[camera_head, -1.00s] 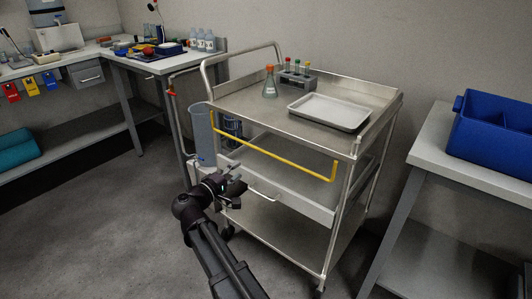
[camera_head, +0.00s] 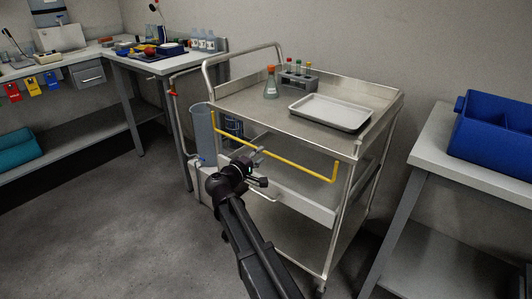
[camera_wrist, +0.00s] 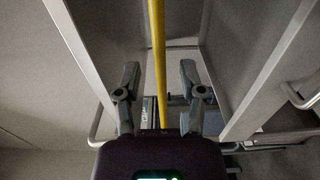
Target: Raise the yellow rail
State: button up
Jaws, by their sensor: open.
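The yellow rail (camera_head: 300,167) is a thin bar along the front of the metal cart (camera_head: 345,150), below its top deck. Each end bends up to the cart. My gripper (camera_head: 260,166) is in front of the cart at the rail's left-middle part, in the camera_head view. In the wrist view the rail (camera_wrist: 157,45) runs lengthwise between the two spread fingers of my gripper (camera_wrist: 159,75), with gaps on both sides. The fingers are open and hold nothing.
The cart's top holds a white tray (camera_head: 330,112), an orange-capped flask (camera_head: 270,85) and a tube rack (camera_head: 296,79). A grey cylinder (camera_head: 202,132) hangs at its left end. A drawer (camera_head: 300,198) sits below the rail. A bench with a blue bin (camera_head: 490,140) stands right.

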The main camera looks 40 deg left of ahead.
aim_at(264, 153)
jog(key=shift+w, duration=1.45)
grip_shut()
